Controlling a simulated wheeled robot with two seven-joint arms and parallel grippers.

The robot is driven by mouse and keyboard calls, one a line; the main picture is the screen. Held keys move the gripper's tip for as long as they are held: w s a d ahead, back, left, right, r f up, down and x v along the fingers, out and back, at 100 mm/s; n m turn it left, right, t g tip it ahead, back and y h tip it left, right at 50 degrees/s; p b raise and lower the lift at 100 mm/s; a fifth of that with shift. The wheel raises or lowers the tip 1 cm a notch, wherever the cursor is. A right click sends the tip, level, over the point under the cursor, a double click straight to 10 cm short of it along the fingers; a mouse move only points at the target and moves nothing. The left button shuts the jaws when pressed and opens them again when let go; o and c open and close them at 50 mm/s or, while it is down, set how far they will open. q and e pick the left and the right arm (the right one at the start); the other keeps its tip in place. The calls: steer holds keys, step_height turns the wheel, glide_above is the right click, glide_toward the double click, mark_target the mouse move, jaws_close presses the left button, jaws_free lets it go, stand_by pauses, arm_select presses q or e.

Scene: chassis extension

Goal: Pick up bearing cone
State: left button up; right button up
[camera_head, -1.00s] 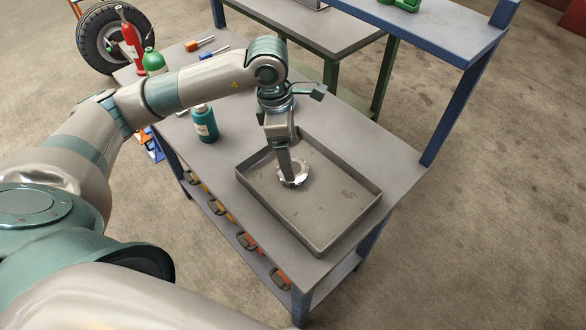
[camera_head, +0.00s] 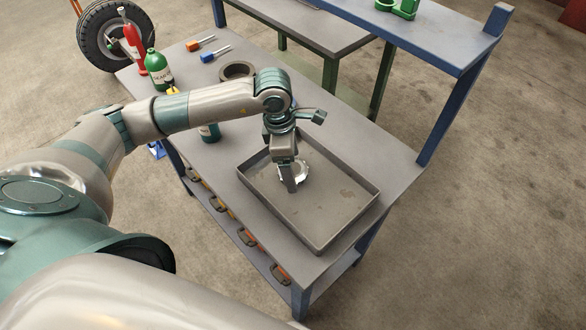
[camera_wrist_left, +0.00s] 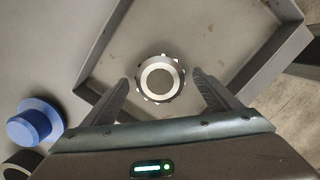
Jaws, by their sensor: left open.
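The bearing cone is a silvery ring (camera_head: 299,172) lying in the shallow grey metal tray (camera_head: 338,232) on the workbench. In the left wrist view the bearing cone (camera_wrist_left: 160,78) shows from above, with a dark centre and rollers around its edge. My left gripper (camera_head: 291,187) points down over the tray and hides part of the cone in the head view. In the left wrist view its two fingers (camera_wrist_left: 160,90) are spread to the left and right of the cone, with nothing between them gripped. Whether the fingertips are level with the cone I cannot tell. My right gripper is not in view.
The tray walls (camera_wrist_left: 92,70) surround the cone. Red (camera_head: 133,45) and green (camera_head: 157,68) bottles stand at the bench's far left. The tray's right half is clear.

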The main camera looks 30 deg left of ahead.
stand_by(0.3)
arm_select(q)
steer(key=c, duration=1.4)
steer(key=shift+r, duration=0.15)
